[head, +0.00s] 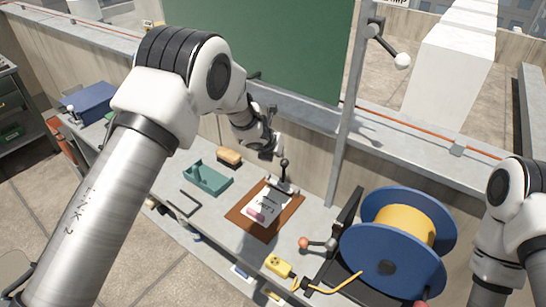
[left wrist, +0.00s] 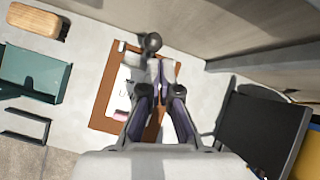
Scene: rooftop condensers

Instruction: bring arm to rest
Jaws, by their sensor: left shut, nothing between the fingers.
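My left gripper (head: 272,151) is at the end of the left arm, above the bench near its back edge. In the left wrist view its two fingers (left wrist: 161,72) come together, shut and empty, in front of a brown board. In the head view my own wrist partly hides the fingers. My right arm shows at the right edge of the head view, beside the blue spool; its gripper is out of the picture.
The brown board (head: 236,216) holds a paper (head: 262,207) and a black-knobbed clamp (head: 284,176). A teal tray (head: 207,181), tan block (head: 229,157), yellow device (head: 279,266) and large blue spool (head: 372,255) stand on the bench. A grey post (head: 347,130) rises behind.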

